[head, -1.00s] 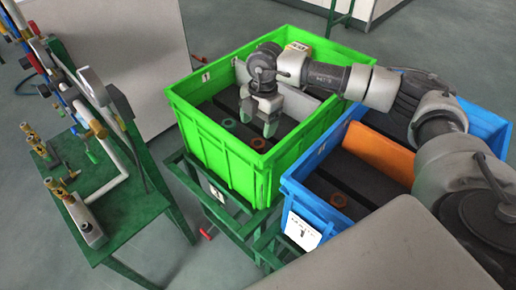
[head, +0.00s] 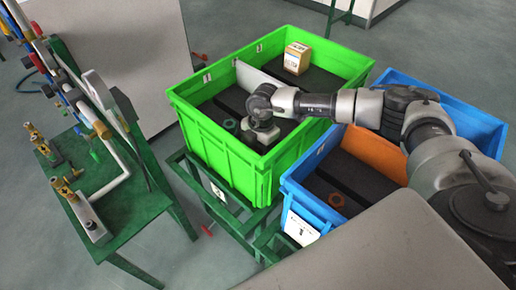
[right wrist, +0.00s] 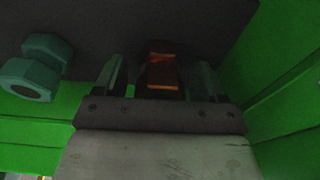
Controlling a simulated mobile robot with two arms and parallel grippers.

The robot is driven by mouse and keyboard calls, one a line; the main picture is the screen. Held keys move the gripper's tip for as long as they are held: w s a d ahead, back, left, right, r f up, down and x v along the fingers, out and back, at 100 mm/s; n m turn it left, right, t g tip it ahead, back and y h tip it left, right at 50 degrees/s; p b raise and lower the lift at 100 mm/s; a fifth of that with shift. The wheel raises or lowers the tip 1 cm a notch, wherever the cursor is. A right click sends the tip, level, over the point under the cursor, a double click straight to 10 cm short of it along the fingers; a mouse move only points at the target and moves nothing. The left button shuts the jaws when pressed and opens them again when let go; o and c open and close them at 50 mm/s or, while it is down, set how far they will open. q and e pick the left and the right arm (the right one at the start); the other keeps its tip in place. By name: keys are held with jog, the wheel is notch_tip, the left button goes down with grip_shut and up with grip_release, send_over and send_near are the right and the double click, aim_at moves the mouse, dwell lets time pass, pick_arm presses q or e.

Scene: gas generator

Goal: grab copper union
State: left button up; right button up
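The copper union (right wrist: 162,70), a reddish-brown fitting, lies on the dark floor of the green crate (head: 215,135) in the right wrist view. My right gripper (right wrist: 160,78) is open, with one finger on each side of the union and gaps showing between. In the head view my right gripper (head: 262,138) is lowered into the front part of the green crate, and the arm hides the union. A teal union (right wrist: 35,68) lies to the left of the gripper and also shows in the head view (head: 229,124). My left gripper is not in view.
The green crate's walls stand close around my right gripper. A small box (head: 297,58) sits at the crate's back, behind a white divider (head: 262,80). A green pipe stand (head: 120,215) is left.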

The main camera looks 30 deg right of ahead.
jog(key=c, duration=1)
jog(key=shift+r, duration=0.1)
